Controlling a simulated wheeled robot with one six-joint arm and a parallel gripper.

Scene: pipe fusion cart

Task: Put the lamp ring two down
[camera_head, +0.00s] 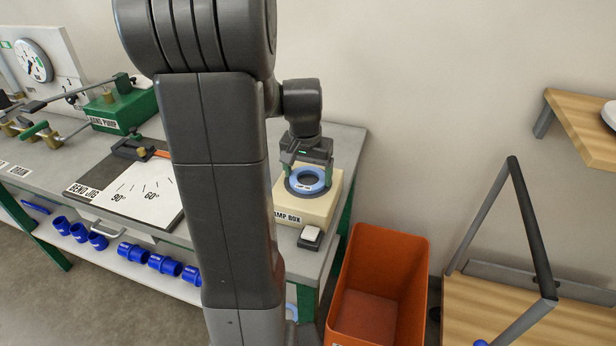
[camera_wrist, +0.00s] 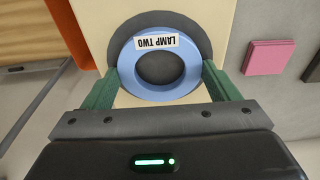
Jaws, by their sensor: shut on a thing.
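The lamp ring two (camera_wrist: 149,82) is a light blue ring with a white "LAMP TWO" label, which reads upside down in the wrist view. My gripper (camera_wrist: 158,85) has its green fingers on both sides of the ring and is shut on it. In the head view the ring (camera_head: 307,180) is over the cream lamp box (camera_head: 311,212), at the right end of the bench. A dark round seat (camera_wrist: 198,46) on the box top shows behind the ring. I cannot tell whether the ring touches the seat or is just above it.
An orange bin (camera_head: 381,285) stands right of the bench. A small block with a pale top (camera_head: 311,234) is in front of the lamp box. A pink pad (camera_wrist: 268,57) lies beside the box in the wrist view. The bend jig (camera_head: 128,195) and green bend pump (camera_head: 122,106) are further left.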

